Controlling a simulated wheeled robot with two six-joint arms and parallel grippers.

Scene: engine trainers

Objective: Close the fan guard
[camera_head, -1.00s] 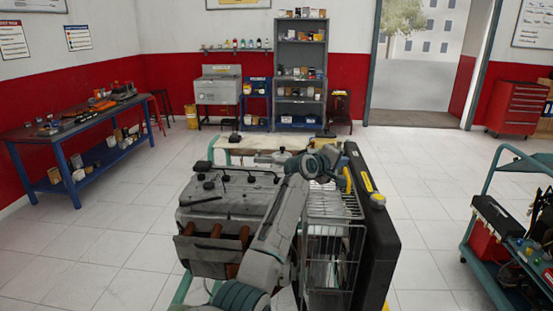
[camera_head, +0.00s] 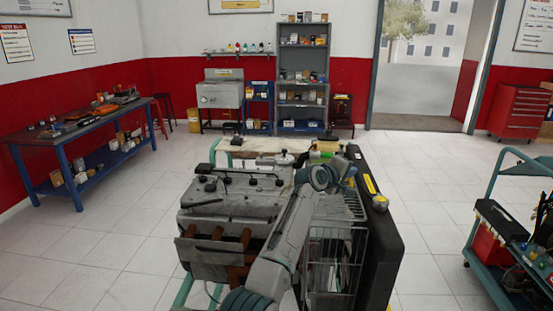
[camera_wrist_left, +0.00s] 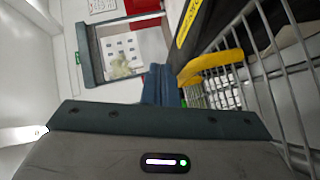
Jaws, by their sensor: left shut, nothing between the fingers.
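The fan guard is a wire cage (camera_head: 342,262) between the grey engine (camera_head: 232,200) and the black radiator (camera_head: 385,235) in the head view. Its upper mesh is partly hidden by my left arm. In the left wrist view its bars (camera_wrist_left: 283,85) run down the right side. A yellow handle (camera_wrist_left: 217,67) shows beside the bars. My left gripper (camera_head: 345,168) is over the top of the guard area, near the radiator. Its blue fingers (camera_wrist_left: 160,85) are shut and empty, just left of the yellow handle in the picture. Whether they touch it I cannot tell. My right gripper is not in view.
A blue workbench (camera_head: 75,140) stands at the left and a teal cart (camera_head: 490,235) at the right. Shelves (camera_head: 303,75) and a red tool cabinet (camera_head: 519,109) line the back. Open tiled floor lies on both sides of the engine stand.

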